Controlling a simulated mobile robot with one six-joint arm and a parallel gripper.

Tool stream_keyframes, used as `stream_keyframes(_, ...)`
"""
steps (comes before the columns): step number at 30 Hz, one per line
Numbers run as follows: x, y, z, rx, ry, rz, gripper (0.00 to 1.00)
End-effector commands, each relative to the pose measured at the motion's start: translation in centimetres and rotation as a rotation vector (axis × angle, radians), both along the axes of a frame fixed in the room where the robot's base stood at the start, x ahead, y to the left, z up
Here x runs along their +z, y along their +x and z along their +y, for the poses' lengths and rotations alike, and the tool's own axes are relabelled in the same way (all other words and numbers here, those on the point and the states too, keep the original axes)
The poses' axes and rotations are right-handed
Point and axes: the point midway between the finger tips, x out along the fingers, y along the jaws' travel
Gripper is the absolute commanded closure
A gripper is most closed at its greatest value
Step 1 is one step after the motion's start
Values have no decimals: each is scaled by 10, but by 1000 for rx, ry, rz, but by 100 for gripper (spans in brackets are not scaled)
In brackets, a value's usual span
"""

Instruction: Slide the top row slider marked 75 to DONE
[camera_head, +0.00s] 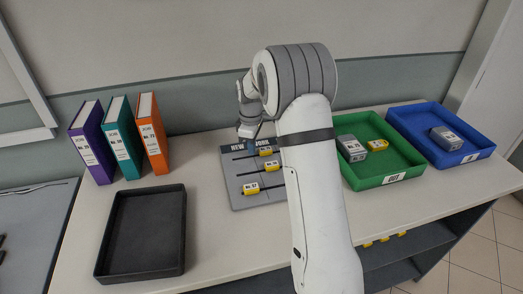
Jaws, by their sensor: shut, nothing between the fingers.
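The grey slider board (236,199) lies on the table, its right part hidden behind my arm. Its left column is headed NEW. The top slider's number is too small to read for certain; the bottom one seems to read 57. The DONE heading is not visible. My gripper (249,132) is shut and empty, at the board's far edge near the top row; I cannot tell whether it touches the slider.
Purple, teal and orange binders (152,136) stand at the back left. An empty black tray (181,232) is front left. Bare table lies between the black tray and board.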

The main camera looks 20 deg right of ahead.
Motion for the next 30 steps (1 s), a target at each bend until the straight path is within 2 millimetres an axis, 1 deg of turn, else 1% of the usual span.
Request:
stream_keyframes(18,-17,0,0,0,0,0,100)
stream_keyframes(30,-13,0,-2,0,0,0,100)
